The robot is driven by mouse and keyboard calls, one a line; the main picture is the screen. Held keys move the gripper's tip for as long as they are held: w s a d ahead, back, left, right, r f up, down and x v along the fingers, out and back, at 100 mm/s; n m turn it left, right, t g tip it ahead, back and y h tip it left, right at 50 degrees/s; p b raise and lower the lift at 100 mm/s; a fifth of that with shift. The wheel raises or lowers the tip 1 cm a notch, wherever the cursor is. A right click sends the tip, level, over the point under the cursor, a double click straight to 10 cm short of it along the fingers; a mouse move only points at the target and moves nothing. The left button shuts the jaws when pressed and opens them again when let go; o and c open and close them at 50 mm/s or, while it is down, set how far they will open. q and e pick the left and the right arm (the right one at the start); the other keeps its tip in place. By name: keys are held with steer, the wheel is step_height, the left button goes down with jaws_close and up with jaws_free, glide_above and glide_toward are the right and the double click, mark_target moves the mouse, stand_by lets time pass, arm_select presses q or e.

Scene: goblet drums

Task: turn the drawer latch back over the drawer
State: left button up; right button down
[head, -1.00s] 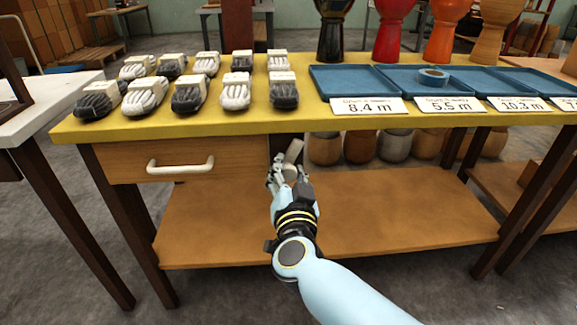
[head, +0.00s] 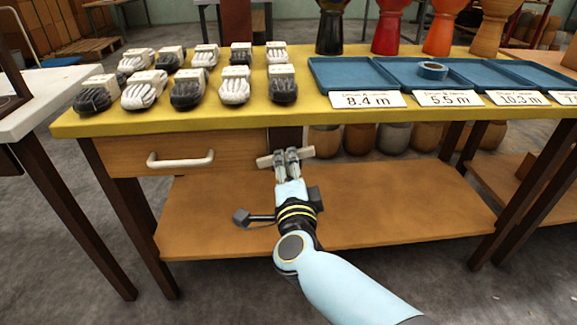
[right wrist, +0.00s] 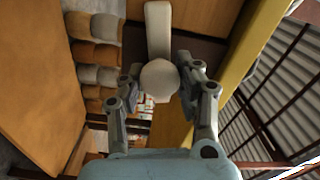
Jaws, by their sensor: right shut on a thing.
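The drawer (head: 230,150) is a wooden front with a white handle (head: 180,161) under the yellow table top, and it looks shut. The latch (head: 264,161) is a pale bar on the dark post (head: 286,136) at the drawer's right edge. It lies nearly level, and its left end reaches over the drawer's edge. My right gripper (head: 287,156) is shut on the latch and hides its middle. In the right wrist view the fingers (right wrist: 159,88) stand on both sides of the latch's round pale knob (right wrist: 160,79). My left gripper is not in view.
The table (head: 295,114) holds several bundles of rope, blue trays (head: 350,76) and drums at the back. A wooden lower shelf (head: 390,205) is below, mostly clear. Several drums stand under the table, right of the post.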

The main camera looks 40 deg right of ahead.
steer(key=shift+f+m, duration=0.15)
steer(key=shift+m, duration=0.85)
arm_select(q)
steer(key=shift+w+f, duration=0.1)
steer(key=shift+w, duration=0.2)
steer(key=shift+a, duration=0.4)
arm_select(e)
steer(key=shift+m, duration=0.4)
